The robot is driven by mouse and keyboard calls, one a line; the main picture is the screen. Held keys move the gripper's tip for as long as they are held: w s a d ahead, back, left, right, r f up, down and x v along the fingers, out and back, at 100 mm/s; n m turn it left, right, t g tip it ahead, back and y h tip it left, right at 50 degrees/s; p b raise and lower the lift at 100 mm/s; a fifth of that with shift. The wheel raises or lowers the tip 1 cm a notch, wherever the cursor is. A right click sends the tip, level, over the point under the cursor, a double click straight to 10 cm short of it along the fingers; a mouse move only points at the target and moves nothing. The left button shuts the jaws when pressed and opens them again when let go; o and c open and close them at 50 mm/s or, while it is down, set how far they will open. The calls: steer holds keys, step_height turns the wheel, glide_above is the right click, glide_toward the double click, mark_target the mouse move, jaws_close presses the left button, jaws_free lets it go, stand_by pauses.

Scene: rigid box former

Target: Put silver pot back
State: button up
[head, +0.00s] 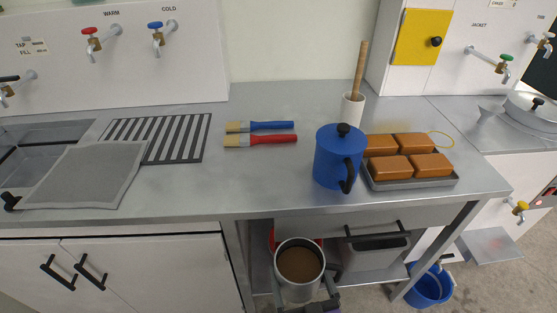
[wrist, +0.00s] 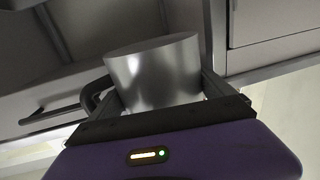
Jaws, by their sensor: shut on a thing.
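The silver pot (head: 299,293) is in the head view at bottom centre, in front of the open bay under the counter. It looks upright and holds something brown, and a dark handle shows at its right. In the wrist view the pot (wrist: 152,78) sits between the fingers of my gripper (wrist: 154,92), with its dark handle at the left. My gripper is shut on the pot. I cannot tell whether the pot touches the lower shelf (head: 368,276).
Above is the grey counter (head: 250,180) with a blue lidded pot (head: 335,158), a tray (head: 415,184) of brown blocks and two brushes (head: 268,126). A red thing (head: 273,240) shows behind the silver pot. A blue bucket (head: 428,288) stands on the floor.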

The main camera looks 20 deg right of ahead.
step_height(320, 180, up, 18)
steer(key=w+a+f+m+h+p, duration=0.1)
steer(key=w+a+m+h+p, duration=0.1)
steer(key=p, duration=1)
steer(key=shift+g, duration=0.3)
steer(key=x, duration=0.6)
steer(key=p+x, duration=0.1)
steer(key=x, duration=0.5)
steer(key=p+x, duration=0.1)
steer(key=x, duration=0.4)
steer(key=shift+w+d+r, duration=0.2)
steer(key=shift+w+r, duration=0.1)
steer(key=shift+w, duration=0.05)
steer(key=shift+a+p, duration=0.15)
steer(key=shift+p, duration=0.2)
steer(key=shift+f, duration=0.25)
steer(key=o, duration=1.8)
steer(key=shift+f, duration=0.1)
